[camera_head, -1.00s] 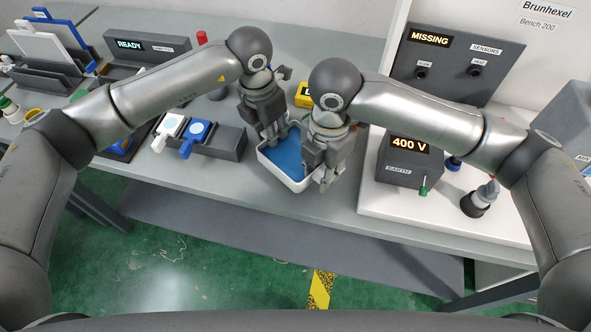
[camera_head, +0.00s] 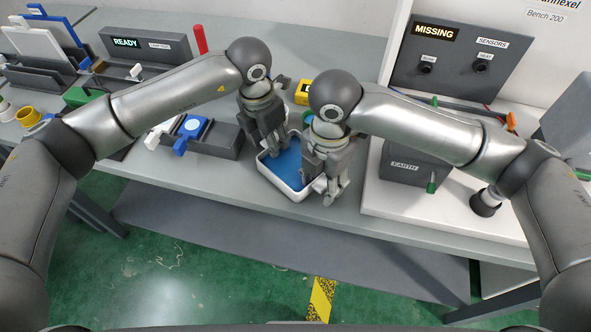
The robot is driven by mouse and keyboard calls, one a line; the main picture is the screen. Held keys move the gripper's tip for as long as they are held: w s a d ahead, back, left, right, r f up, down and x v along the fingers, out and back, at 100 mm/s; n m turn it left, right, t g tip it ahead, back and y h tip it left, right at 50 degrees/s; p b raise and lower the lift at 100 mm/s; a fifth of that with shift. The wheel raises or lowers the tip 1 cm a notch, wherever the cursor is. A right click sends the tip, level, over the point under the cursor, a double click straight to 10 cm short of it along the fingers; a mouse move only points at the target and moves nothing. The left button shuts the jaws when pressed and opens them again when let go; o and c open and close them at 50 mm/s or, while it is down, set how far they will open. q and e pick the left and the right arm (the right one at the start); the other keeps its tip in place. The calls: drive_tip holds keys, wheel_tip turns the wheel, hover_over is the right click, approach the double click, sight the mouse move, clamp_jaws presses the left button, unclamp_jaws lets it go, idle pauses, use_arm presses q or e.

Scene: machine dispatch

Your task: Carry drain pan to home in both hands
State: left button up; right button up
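The drain pan (camera_head: 279,184) is a white, square-rimmed tray with a blue inside, on the grey bench in the middle of the view. My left gripper (camera_head: 268,152) points down at the pan's left far side. My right gripper (camera_head: 323,184) points down at its right side, with one finger over the inside and another outside the right wall. Both grippers' fingers are close to the rim, but whether they are closed on it cannot be made out. The grippers hide the pan's far and right edges. No place marked home can be identified.
A dark holder (camera_head: 217,140) with blue and white handled parts stands left of the pan. A yellow object (camera_head: 303,90) lies behind it. To the right are a white board (camera_head: 400,205) and a grey EARTH box (camera_head: 405,167). The bench's front strip is clear.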

use_arm(q)
drive_tip(key=shift+s+d, duration=0.1)
use_arm(e)
drive_tip(key=shift+w, duration=0.1)
use_arm(q)
drive_tip(key=shift+r, duration=0.1)
drive_tip(key=shift+r, duration=0.35)
use_arm(e)
drive_tip(key=shift+a+r, duration=0.1)
drive_tip(key=shift+r, duration=0.25)
use_arm(q)
wheel_tip(320, 180, up, 11)
drive_tip(key=a, duration=0.1)
drive_tip(key=shift+s, duration=0.45)
use_arm(e)
wheel_tip(320, 180, up, 11)
drive_tip(key=shift+r, duration=0.2)
